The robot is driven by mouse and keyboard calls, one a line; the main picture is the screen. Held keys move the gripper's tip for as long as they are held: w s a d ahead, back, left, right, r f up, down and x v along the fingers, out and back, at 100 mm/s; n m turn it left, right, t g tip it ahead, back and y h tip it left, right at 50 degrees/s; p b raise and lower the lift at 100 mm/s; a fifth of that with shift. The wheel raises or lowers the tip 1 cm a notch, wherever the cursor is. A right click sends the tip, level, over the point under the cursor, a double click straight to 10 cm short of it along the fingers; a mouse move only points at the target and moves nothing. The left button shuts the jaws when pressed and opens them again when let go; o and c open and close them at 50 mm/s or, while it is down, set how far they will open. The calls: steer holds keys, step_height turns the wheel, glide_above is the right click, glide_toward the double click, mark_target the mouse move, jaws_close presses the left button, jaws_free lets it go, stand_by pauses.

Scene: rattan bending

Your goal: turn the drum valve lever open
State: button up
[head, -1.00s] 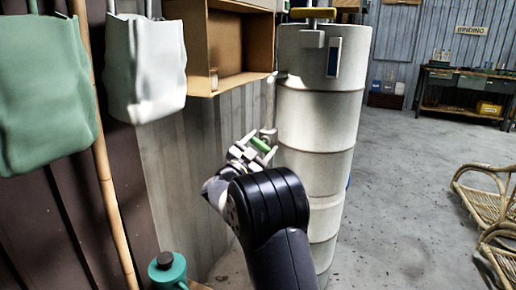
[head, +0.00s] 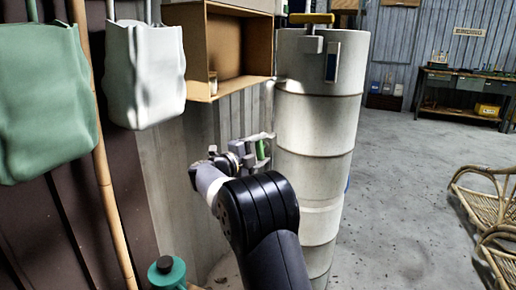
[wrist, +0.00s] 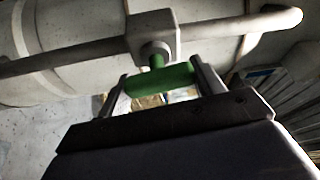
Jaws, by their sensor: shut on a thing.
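The green lever handle (wrist: 165,78) sits between both fingers of my gripper (wrist: 160,84) in the wrist view, with a finger at each end. A short green stem joins it to a grey block (wrist: 153,38) on a bar (wrist: 230,27) that crosses in front of the pale drum. In the head view my gripper (head: 254,152) is shut on the green handle (head: 261,149), just left of the tall pale drum stack (head: 312,125). The handle stands near upright there. My fingers and wrist hide part of the valve.
A wooden wall shelf (head: 245,85) hangs above my gripper. White (head: 145,75) and green (head: 45,90) bags hang at the left. A teal container (head: 166,272) stands low in front. Rattan frames (head: 490,205) lie at the right. The floor between is open.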

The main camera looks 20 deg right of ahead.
steer(key=shift+w+a+r+m, duration=0.15)
steer(key=shift+r+m, duration=0.15)
steer(key=shift+m, duration=0.3)
steer(key=shift+y, duration=0.3)
steer(key=o, duration=0.8)
steer(key=shift+a, duration=0.1)
steer(key=shift+o, duration=0.9)
steer(key=shift+f, duration=0.2)
steer(key=p+v, duration=0.3)
steer(key=v, duration=0.7)
steer(key=shift+a+r, duration=0.15)
steer(key=shift+a, duration=0.2)
